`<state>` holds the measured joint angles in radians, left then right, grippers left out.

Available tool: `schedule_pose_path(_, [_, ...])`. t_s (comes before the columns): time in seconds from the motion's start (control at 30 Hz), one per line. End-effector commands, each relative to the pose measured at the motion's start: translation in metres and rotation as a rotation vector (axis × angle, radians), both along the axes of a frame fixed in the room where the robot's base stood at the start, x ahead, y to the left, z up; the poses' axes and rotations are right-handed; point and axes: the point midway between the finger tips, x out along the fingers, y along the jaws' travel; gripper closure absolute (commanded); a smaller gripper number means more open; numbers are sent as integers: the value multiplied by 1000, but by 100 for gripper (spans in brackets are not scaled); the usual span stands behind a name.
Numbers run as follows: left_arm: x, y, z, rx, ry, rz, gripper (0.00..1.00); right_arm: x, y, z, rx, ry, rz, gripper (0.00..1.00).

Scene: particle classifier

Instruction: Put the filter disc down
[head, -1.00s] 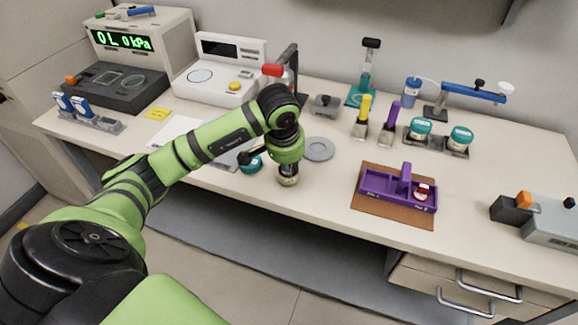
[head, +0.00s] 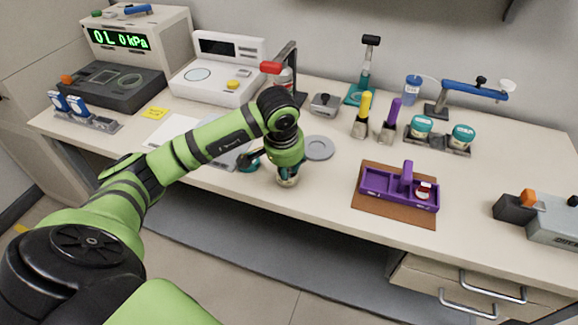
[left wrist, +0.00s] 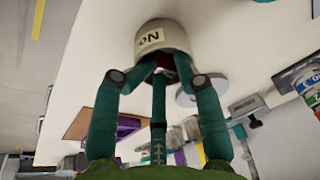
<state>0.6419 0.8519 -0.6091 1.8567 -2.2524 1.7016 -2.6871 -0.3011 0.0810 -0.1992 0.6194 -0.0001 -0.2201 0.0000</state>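My left gripper (head: 287,172) points down at the front edge of the bench, over a pale cup (head: 287,182). In the left wrist view the cup (left wrist: 163,36) has a label that begins "No". The teal fingers of the gripper (left wrist: 160,72) bend inward and their tips meet at the cup's near end, where a bit of dark red shows. I cannot tell whether they grip anything. No filter disc can be made out for certain; the fingers may hide it. A flat grey round plate (head: 319,148) lies just right of the gripper. My right gripper is out of view.
A purple holder (head: 376,183) with a small red-marked jar stands on a brown mat (head: 395,208) to the right. A teal-lidded jar (head: 250,162) is close left of the gripper. Brushes and jars stand behind. Bench surface between plate and mat is clear.

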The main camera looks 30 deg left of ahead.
Motion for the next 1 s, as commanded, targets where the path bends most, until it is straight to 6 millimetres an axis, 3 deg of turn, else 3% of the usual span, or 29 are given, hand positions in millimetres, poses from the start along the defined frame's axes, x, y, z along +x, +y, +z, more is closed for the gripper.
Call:
schedule_pose_path(0.03, [-7, -1, -13, 5, 31, -3, 61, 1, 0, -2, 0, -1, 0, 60])
schedule_pose_path(0.53, [-7, -1, -4, 4, 28, -3, 61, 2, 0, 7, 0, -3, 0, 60])
schedule_pose_path(0.67, [-6, -1, 11, 3, 21, -4, 61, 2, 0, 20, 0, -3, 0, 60])
schedule_pose_path(0.73, [-7, 0, 24, 7, 12, -5, 61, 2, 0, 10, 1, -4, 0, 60])
schedule_pose_path(1.0, [-20, -4, 86, 6, 8, -3, 61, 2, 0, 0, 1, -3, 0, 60])
